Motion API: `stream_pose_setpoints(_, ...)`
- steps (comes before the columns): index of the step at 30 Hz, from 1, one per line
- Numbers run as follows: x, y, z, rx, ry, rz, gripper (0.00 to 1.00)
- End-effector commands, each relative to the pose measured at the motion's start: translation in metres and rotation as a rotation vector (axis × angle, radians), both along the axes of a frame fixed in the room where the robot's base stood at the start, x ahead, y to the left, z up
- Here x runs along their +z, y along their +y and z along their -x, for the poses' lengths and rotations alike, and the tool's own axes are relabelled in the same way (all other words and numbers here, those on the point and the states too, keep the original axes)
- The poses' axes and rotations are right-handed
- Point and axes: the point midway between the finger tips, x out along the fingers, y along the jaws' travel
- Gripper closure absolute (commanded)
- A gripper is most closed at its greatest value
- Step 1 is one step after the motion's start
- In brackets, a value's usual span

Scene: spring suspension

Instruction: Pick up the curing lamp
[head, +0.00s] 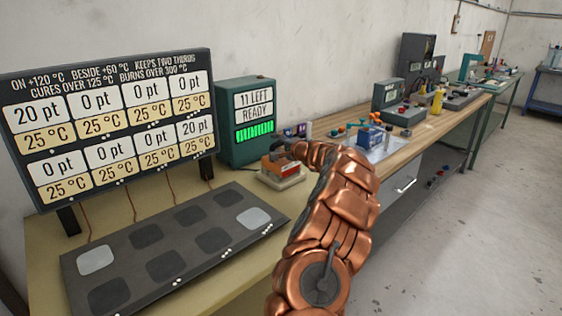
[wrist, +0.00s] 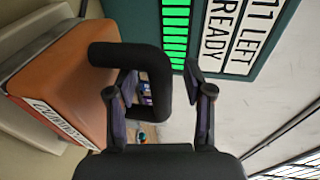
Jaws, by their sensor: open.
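The curing lamp (head: 277,168) is an orange box with a dark handle, standing on a pale base on the bench in the head view. In the wrist view its orange body (wrist: 75,75) fills the left side, with a partly readable label. Its thick black handle (wrist: 130,55) loops out toward the right. My gripper (wrist: 161,75) is open at the handle. The outer bar of the handle appears between the two fingers, and the left finger appears inside the loop. In the head view my copper arm hides the fingers.
A green box with a screen reading "11 LEFT READY" (head: 247,140) stands just behind the lamp. A large display board (head: 110,125) and a dark plate with several pads (head: 170,250) are at left. A wooden bench (head: 420,130) with tools runs right.

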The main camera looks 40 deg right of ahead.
Motion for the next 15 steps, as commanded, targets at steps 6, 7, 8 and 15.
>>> stream_pose_setpoints(6, 0.0000, 0.0001, 0.0001, 0.000, 0.000, 0.000, 0.64)
stream_pose_setpoints(7, 0.0001, 0.0000, 0.0002, 0.000, 0.000, 0.000, 0.67)
stream_pose_setpoints(8, 0.0000, 0.0001, 0.0002, 0.000, 0.000, 0.000, 0.70)
stream_pose_setpoints(15, 0.0001, 0.0001, 0.0003, 0.000, 0.000, 0.000, 0.95)
